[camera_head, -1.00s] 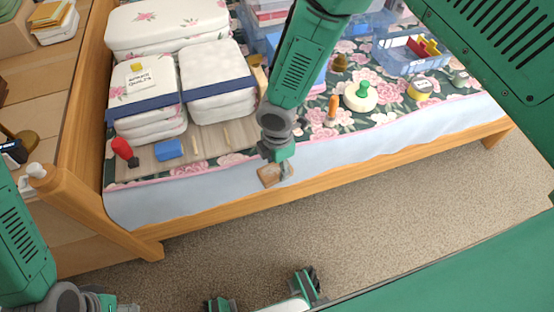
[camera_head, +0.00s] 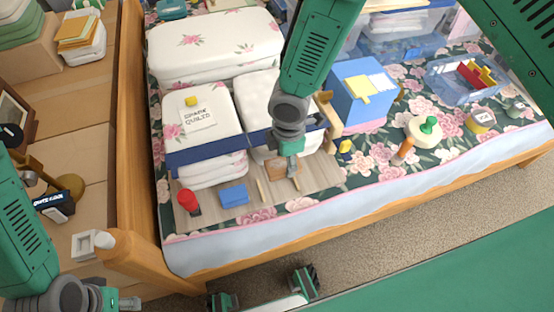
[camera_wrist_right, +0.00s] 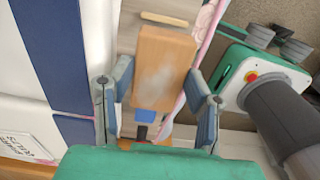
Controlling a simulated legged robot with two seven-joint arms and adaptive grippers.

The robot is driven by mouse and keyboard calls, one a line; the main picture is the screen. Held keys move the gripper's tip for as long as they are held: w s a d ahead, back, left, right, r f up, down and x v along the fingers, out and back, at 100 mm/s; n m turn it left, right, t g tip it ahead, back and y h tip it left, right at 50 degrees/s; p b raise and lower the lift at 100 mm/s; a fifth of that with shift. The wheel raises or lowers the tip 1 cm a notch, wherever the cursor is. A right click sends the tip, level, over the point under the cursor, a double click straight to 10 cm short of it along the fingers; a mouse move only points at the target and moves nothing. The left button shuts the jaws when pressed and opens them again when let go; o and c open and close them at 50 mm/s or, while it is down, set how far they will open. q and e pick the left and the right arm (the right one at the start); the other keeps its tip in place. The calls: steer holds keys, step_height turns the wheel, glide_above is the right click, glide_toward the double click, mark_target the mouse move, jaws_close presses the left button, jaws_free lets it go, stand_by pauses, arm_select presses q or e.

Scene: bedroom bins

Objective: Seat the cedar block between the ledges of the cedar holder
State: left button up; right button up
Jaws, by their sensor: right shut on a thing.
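The cedar block (camera_wrist_right: 163,70) is a flat tan piece with a pale patch, gripped between the fingers of my right gripper (camera_wrist_right: 160,78). In the head view the block (camera_head: 275,168) shows partly behind my right gripper (camera_head: 291,168), over the wooden board of the cedar holder (camera_head: 325,178). Two thin pale ledges cross the board, the left one (camera_head: 262,191) in front of the block. One ledge (camera_wrist_right: 164,19) shows past the block's far end in the wrist view. Whether the block touches the board is unclear. My left gripper (camera_head: 125,303) is at the bottom left, partly cut off.
A blue block (camera_head: 234,195) and a red-headed item (camera_head: 188,201) are on the board to the left. Folded quilts (camera_head: 205,130) with a dark blue band stand behind. A blue box (camera_head: 360,92) and an orange-handled item (camera_head: 403,150) are to the right.

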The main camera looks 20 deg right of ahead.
mark_target(275, 166)
steer(key=shift+d, duration=0.2)
steer(key=shift+a, duration=0.3)
steer(key=a, duration=0.2)
steer(key=shift+a+f, duration=0.2)
steer(key=shift+a, duration=0.15)
steer(key=shift+f, duration=0.3)
steer(key=d+f, duration=0.1)
steer(key=f+b, duration=0.1)
steer(key=f, duration=0.1)
steer(key=d+f+b, duration=0.1)
steer(key=shift+d+f, duration=0.3)
steer(key=shift+d, duration=0.05)
steer(key=shift+a+f+b, duration=0.35)
steer(key=shift+a+f, duration=0.05)
steer(key=shift+a, duration=0.2)
steer(key=shift+a+f+b, duration=0.35)
steer(key=shift+a, duration=0.2)
steer(key=shift+d, duration=0.4)
steer(key=shift+d+f, duration=0.15)
steer(key=shift+d, duration=0.45)
steer(key=shift+a, duration=0.75)
steer(key=shift+d, duration=0.35)
arm_select(q)
step_height(275, 166, down, 3)
steer(key=shift+s+r+p, duration=0.1)
steer(key=shift+r+p, duration=0.1)
steer(key=shift+p, duration=0.15)
steer(key=shift+a, duration=0.25)
arm_select(e)
steer(key=shift+a, duration=0.3)
